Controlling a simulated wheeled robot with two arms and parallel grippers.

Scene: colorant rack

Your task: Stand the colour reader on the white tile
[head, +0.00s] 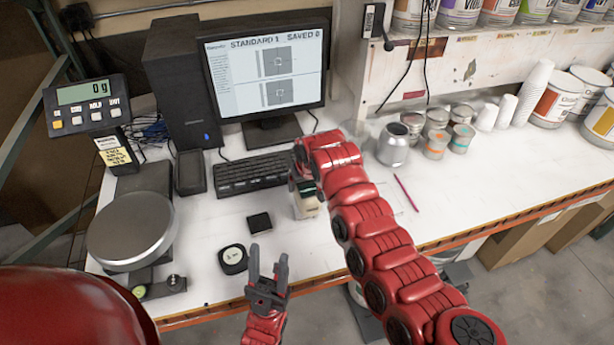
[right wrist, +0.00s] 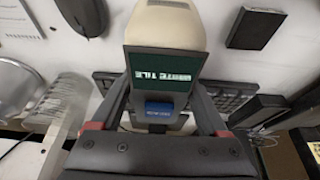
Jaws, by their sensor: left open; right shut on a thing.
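The colour reader (head: 306,208) is a cream device with a dark green screen, just in front of the keyboard in the head view. My right gripper (head: 303,184) is shut on it from above. In the right wrist view the reader (right wrist: 160,65) sits between the two fingers, and its screen shows WHITE TILE upside down. The reader looks about upright. Its underside is hidden, so I cannot tell whether it touches anything. I cannot make out the white tile in either view. My left gripper (head: 267,278) is open and empty over the table's front edge.
A silver can (head: 393,146) and a red pen (head: 406,193) are to the right. A scale (head: 132,229) stands left.

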